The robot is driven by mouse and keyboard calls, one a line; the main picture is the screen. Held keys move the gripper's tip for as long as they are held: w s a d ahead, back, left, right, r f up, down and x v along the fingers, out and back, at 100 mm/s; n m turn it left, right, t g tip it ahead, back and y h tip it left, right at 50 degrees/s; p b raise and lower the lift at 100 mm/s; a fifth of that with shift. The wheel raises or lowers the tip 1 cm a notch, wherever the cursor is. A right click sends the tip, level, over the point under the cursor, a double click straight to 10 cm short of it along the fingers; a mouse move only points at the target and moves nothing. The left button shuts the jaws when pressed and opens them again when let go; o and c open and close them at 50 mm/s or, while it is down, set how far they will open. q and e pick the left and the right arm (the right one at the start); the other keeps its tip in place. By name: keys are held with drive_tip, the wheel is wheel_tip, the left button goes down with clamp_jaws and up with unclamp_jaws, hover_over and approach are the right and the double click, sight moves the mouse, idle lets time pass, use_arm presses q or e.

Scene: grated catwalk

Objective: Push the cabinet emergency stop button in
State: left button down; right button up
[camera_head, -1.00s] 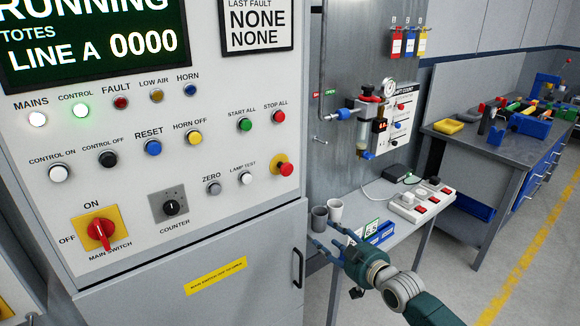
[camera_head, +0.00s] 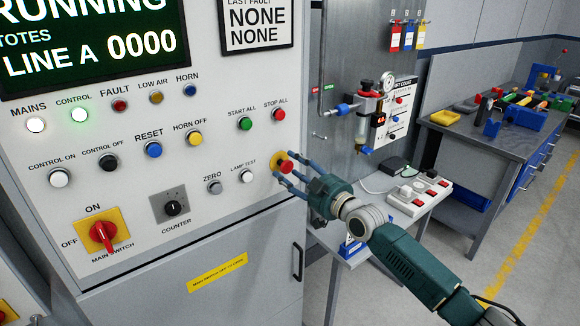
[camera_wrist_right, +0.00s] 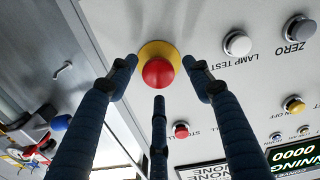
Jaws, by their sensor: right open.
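The cabinet emergency stop button (camera_head: 286,167) is a red mushroom head on a yellow round plate, at the right edge of the white panel. My right gripper (camera_head: 291,177) is at it, its blue fingers spread open and pointing at the panel. In the right wrist view the red button (camera_wrist_right: 158,73) sits between the spread fingertips (camera_wrist_right: 160,85), with two fingers to its sides and one below it in the picture. The fingers hold nothing. Whether any fingertip touches the panel or the plate I cannot tell. My left gripper is not in view.
Near the button are the lamp test button (camera_head: 246,176), the red stop all button (camera_head: 278,115) and the green start all button (camera_head: 244,124). The red main switch (camera_head: 103,235) is at lower left. A side table with a power strip (camera_head: 419,193) stands to the right.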

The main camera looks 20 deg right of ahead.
drive_tip(key=shift+w+a, duration=0.1)
drive_tip(key=shift+w, duration=0.35)
drive_tip(key=shift+c, duration=0.3)
